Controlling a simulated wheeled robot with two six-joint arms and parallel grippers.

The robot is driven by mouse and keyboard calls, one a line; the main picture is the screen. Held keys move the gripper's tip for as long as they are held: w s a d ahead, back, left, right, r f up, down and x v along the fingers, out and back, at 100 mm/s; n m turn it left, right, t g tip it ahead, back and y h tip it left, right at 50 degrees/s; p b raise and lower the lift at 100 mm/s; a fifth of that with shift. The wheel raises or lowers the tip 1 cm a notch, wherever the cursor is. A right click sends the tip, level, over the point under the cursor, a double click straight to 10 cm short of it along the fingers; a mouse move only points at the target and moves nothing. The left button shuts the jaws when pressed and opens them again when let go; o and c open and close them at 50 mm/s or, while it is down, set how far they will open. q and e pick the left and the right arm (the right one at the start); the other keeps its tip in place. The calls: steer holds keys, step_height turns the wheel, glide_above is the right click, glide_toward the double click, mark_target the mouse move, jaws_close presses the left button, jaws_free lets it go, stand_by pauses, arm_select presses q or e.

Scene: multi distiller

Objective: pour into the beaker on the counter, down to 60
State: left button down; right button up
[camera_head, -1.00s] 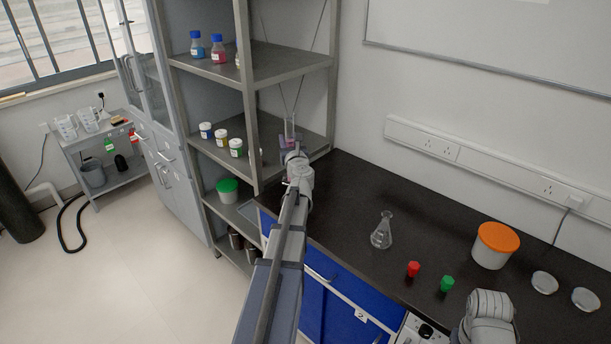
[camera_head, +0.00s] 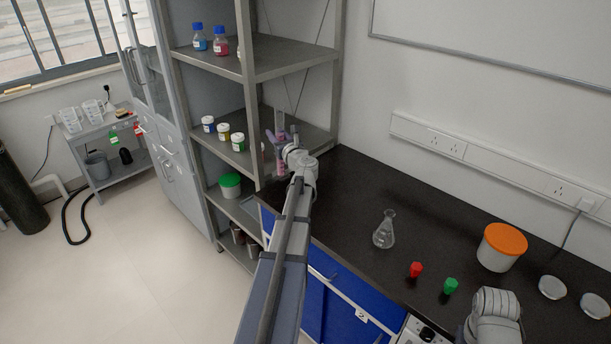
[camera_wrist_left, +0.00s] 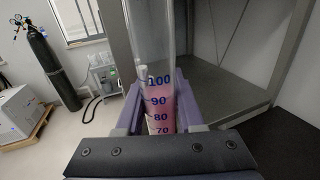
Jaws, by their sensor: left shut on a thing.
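My left gripper (camera_head: 280,143) is shut on a clear graduated cylinder (camera_head: 280,122), held near the shelf rack, left of the counter. In the left wrist view the cylinder (camera_wrist_left: 150,40) stands between the purple fingers (camera_wrist_left: 158,108) and looks roughly upright. It holds pink liquid (camera_wrist_left: 160,106), whose top appears between the 90 and 100 marks. Marks below 70 are hidden by the gripper. A clear conical flask (camera_head: 384,232) stands upright on the dark counter (camera_head: 350,195); I make out no other beaker there. My right gripper is not visible, only part of that arm at lower right.
An orange-lidded tub (camera_head: 501,248) and two small white dishes (camera_head: 552,287) are farther right. The metal shelf rack (camera_head: 249,100) carries bottles and jars. The counter left of the flask is clear.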

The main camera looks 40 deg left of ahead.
mark_target(277, 162)
arm_select(q)
steer(key=shift+w+d+f+m+t+y+b, duration=0.1)
steer(key=shift+f+m+t+y+b, duration=0.35)
steer(key=shift+f+m+b, duration=2.3)
steer(key=shift+f+m+t+y+b, duration=0.25)
steer(key=shift+f+m+t+b, duration=0.3)
steer(key=shift+f+m+b, duration=2.2)
steer(key=b, duration=0.3)
steer(key=shift+s+a+m+t, duration=0.25)
steer(key=shift+s+m+t, duration=0.05)
steer(key=shift+m+t, duration=0.1)
steer(key=shift+s+f+m+t+b, duration=0.1)
steer(key=shift+f+m+t+b, duration=0.3)
steer(key=shift+f+m+b, duration=0.4)
steer(key=shift+a+r+m, duration=0.1)
steer(key=shift+r+m, duration=0.2)
steer(key=shift+f+m+t+h+b, duration=0.15)
steer(key=shift+m+t+h+b, duration=0.2)
steer(key=shift+m, duration=0.65)
steer(key=shift+s+a+r+m+t+p, duration=0.1)
steer(key=shift+r+m+t+p, duration=0.25)
steer(key=shift+m, duration=0.3)
steer(key=shift+s+a+r+m+t+p, duration=0.1)
steer(key=shift+r+m+p, duration=0.25)
steer(key=shift+r+m, duration=0.25)
